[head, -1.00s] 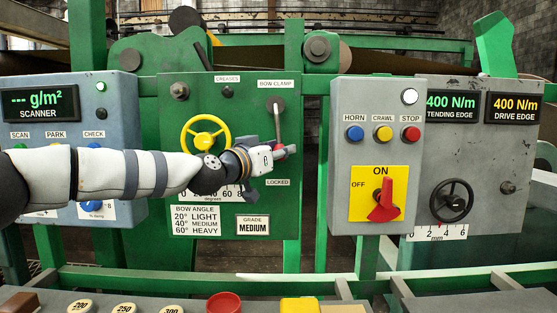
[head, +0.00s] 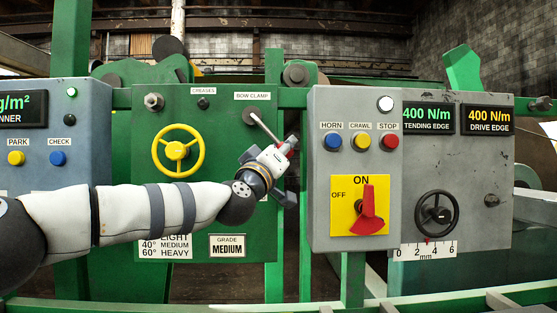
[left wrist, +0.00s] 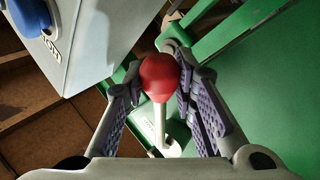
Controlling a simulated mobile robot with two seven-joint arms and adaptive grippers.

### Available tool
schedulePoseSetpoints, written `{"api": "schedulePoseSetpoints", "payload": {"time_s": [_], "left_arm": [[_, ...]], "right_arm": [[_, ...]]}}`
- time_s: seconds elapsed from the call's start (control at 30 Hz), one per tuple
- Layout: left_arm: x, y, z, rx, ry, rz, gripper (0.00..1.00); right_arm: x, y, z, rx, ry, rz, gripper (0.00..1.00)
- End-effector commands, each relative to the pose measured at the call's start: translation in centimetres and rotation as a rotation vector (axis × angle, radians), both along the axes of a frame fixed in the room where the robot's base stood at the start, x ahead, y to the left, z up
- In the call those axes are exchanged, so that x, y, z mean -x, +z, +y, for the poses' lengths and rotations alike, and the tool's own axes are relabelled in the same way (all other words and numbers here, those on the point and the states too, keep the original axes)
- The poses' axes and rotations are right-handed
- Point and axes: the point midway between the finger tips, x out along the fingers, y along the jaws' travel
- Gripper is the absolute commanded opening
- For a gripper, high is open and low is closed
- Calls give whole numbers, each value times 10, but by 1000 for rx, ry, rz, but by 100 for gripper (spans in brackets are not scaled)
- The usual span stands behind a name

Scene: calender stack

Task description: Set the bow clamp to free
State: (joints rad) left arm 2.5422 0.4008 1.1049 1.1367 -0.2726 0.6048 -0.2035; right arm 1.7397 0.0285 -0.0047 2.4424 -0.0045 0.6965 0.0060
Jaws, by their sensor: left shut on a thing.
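The bow clamp lever (head: 264,127) is a grey rod on the green panel, under the BOW CLAMP label (head: 252,96). It runs from its pivot down and to the right, tilted, to a red knob. My left gripper (head: 287,150) is at the knob end, near the panel's right edge. In the left wrist view, the red knob (left wrist: 159,77) sits between the two fingers, which are shut on it. The lower part of the panel's right side, by the lever, is covered by my gripper. My right gripper is not in view.
A yellow handwheel (head: 178,150) is left of the lever, above my left forearm. A grey switch box (head: 320,200) with buttons and a red switch (head: 369,208) stands close on the right. A narrow gap lies between panel and box.

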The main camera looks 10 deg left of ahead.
Motion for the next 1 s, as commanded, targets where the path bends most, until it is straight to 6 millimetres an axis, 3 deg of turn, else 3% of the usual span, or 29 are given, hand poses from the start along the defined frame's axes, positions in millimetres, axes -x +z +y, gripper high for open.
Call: {"api": "schedulePoseSetpoints", "payload": {"time_s": [0.63, 0.67, 0.7, 1.0], "left_arm": [[0, 6, -3, 45, 0, -16, 0], [0, 6, -3, 46, 0, -16, 29], [0, 6, -3, 46, 0, -16, 34], [0, 4, -3, 44, 0, -14, 34]], "right_arm": [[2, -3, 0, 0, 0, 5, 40], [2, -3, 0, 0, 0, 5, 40], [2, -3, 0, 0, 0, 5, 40], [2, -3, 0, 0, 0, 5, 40]]}}
